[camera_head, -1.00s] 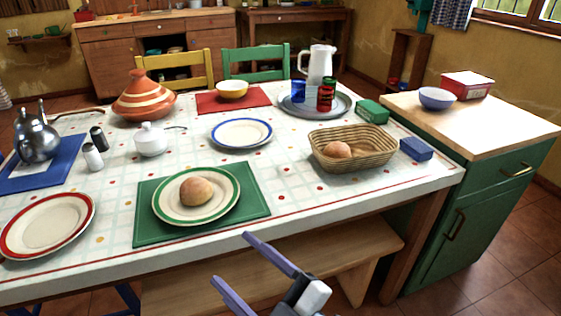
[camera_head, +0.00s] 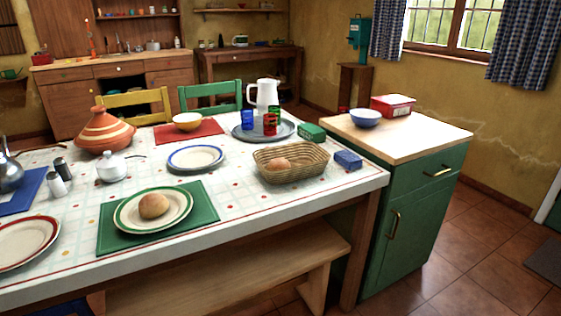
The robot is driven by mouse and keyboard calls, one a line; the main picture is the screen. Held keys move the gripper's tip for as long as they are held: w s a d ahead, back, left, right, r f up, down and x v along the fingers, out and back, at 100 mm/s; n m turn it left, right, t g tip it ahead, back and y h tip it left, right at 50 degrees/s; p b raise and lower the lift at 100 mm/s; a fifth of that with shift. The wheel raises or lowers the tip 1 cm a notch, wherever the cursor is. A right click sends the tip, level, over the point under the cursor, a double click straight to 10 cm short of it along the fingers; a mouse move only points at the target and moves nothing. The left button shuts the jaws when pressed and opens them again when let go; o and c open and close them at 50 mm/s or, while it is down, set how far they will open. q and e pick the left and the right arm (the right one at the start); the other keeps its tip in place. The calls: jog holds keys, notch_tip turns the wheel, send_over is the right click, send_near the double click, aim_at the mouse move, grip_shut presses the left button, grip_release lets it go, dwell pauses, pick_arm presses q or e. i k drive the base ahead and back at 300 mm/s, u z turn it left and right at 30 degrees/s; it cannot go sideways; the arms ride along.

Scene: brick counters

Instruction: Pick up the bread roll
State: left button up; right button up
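A round brown bread roll (camera_head: 153,205) sits on a cream plate with a green rim (camera_head: 127,219), which lies on a green placemat (camera_head: 205,205) near the table's front edge. A second roll (camera_head: 279,164) lies in a woven basket (camera_head: 292,174) on the right part of the table. Neither of my grippers shows in the head view now, and nothing is seen touching either roll.
The table (camera_head: 240,213) also holds a red-rimmed plate (camera_head: 50,238), a blue-rimmed plate (camera_head: 195,168), a tagine (camera_head: 103,135), shakers and a tray with a jug (camera_head: 264,95). A wooden bench (camera_head: 215,281) stands in front. A green cabinet (camera_head: 412,215) stands at the right.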

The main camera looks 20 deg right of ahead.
aim_at(278, 163)
jog(key=z, duration=0.4)
jog(key=i, duration=1)
jog(key=u, duration=2.7)
jog(key=k, duration=1.5)
jog(key=z, duration=0.3)
